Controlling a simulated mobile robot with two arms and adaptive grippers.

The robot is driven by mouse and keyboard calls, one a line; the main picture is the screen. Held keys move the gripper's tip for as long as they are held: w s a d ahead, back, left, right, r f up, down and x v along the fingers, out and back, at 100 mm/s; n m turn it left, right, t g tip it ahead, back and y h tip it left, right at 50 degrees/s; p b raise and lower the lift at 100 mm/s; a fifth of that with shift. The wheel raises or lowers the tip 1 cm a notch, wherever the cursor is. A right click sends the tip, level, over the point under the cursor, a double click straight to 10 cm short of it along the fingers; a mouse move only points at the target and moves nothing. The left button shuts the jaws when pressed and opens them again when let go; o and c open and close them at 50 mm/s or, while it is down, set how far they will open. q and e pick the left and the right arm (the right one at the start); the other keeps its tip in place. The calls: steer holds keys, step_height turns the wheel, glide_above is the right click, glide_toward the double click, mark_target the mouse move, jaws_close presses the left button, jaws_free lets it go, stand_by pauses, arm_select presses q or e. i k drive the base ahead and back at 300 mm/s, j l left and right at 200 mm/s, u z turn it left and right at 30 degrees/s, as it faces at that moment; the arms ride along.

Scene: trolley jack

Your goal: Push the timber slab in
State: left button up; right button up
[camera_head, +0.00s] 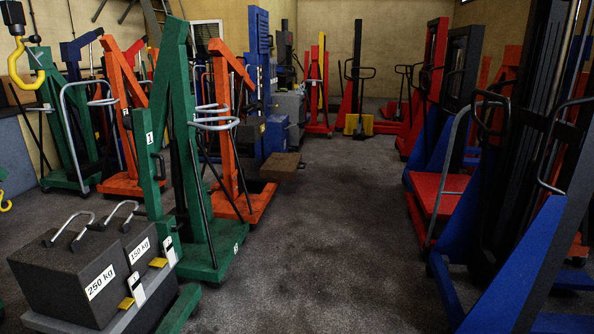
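A flat brown slab (280,166), which looks like the timber slab, lies low at mid-distance, left of the aisle's middle. It is beyond the near orange hoist (230,140) and in front of the blue machine (276,132). A dark patch lies under and in front of it, and I cannot tell whether it rests flat on the floor or sticks out from something. Its left end is close to the orange hoist's base. Neither of my grippers is in view.
A green hoist (188,170) and grey weights marked 250 kg (70,275) and 150 kg (140,245) stand at the near left. Blue and red lifters (510,265) line the right. The dark floor (335,230) between is clear. A yellow hook (18,65) hangs at upper left.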

mark_target(282, 166)
steer(key=i+z, duration=0.3)
steer(key=i, duration=5.15)
